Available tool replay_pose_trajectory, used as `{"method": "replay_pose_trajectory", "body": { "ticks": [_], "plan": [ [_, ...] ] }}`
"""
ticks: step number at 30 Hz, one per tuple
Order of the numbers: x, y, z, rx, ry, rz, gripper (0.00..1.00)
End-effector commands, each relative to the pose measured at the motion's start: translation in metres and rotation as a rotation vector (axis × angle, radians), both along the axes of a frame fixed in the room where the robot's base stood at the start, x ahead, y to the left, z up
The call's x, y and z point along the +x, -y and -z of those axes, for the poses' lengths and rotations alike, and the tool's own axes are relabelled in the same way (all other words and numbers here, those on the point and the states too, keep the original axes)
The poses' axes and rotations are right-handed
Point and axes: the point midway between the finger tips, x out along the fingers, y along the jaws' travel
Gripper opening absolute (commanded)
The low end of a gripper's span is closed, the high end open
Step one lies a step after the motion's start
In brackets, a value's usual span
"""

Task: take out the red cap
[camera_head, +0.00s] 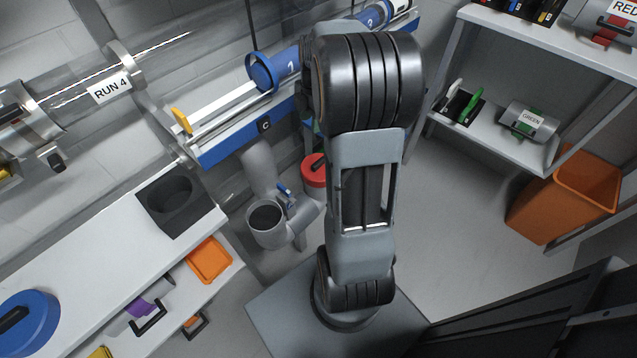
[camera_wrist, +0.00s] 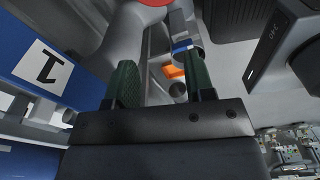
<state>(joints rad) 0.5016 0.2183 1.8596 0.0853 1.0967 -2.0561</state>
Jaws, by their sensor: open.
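A round red cap (camera_head: 315,178) with a dark handle shows low behind the blue-edged shelf in the head view, partly hidden by my arm. I cannot tell what it sits on. In the wrist view a red round edge (camera_wrist: 155,3) shows at the top, cut off by the frame; it may be the same cap. My gripper (camera_wrist: 164,82) shows two green fingers, apart and empty, with grey pipework beyond them. The red edge lies past the fingertips, not touching them. In the head view my gripper is hidden behind my arm.
A grey pipe with an open cup (camera_head: 267,222) and a blue-handled valve (camera_head: 285,190) stands near the red cap. The blue-edged shelf (camera_head: 225,148) carries a numbered blue tube. An orange bin (camera_head: 565,195) stands right. A blue cap (camera_head: 27,322) lies on the left bench.

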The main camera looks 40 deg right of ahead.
Motion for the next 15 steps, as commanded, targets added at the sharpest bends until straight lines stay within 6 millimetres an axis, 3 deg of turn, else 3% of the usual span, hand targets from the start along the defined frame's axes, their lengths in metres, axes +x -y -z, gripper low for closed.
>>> {"method": "replay_pose_trajectory", "body": {
  "ticks": [1, 6, 15],
  "plan": [
    [0.001, 0.012, 0.026, 0.010, -0.005, -0.051, 0.49],
    [0.004, 0.032, 0.055, 0.032, -0.009, -0.189, 0.49],
    [0.003, 0.033, 0.107, 0.042, -0.009, -0.237, 0.49]
  ]
}}
